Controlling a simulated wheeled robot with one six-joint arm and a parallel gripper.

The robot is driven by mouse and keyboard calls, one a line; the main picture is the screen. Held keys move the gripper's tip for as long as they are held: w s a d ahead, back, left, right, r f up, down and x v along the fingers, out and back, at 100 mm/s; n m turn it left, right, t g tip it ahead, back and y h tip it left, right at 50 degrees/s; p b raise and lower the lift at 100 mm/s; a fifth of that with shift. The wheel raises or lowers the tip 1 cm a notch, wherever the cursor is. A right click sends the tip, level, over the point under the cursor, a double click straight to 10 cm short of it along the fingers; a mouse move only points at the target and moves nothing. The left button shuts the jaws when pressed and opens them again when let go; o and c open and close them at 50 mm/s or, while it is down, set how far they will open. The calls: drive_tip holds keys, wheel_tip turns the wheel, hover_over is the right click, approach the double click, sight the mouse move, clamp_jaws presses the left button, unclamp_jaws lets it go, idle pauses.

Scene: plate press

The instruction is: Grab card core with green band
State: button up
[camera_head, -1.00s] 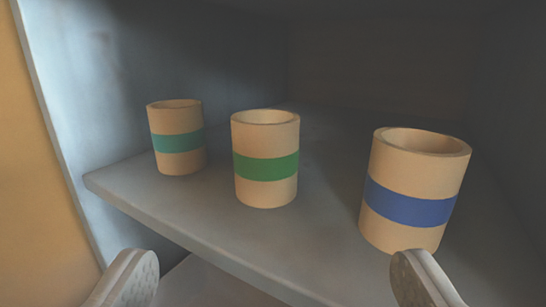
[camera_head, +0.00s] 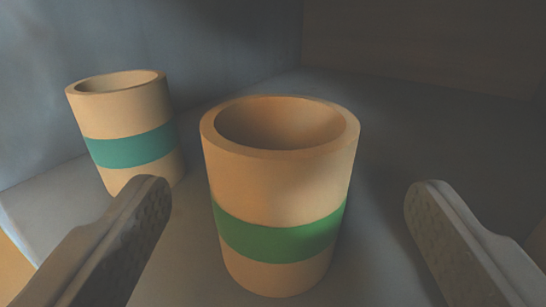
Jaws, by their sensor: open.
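The card core with the green band (camera_head: 278,205) stands upright on the grey shelf, its open top facing up. It shows between the two fingers of my gripper (camera_head: 288,205), a little nearer the left finger than the right one. My gripper is open, with a finger on each side of the core in the picture and a visible gap to each. Nothing is held. I cannot tell exactly how deep the fingertips reach alongside the core.
A card core with a teal band (camera_head: 125,130) stands upright behind and left, partly hidden by my left finger. The grey shelf (camera_head: 420,135) is bare to the right and behind. A grey wall rises at the left, a darker panel at the back.

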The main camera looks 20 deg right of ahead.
sight(279, 215)
drive_tip(key=x, duration=0.3)
drive_tip(key=shift+w, duration=0.35)
drive_tip(key=c, duration=1)
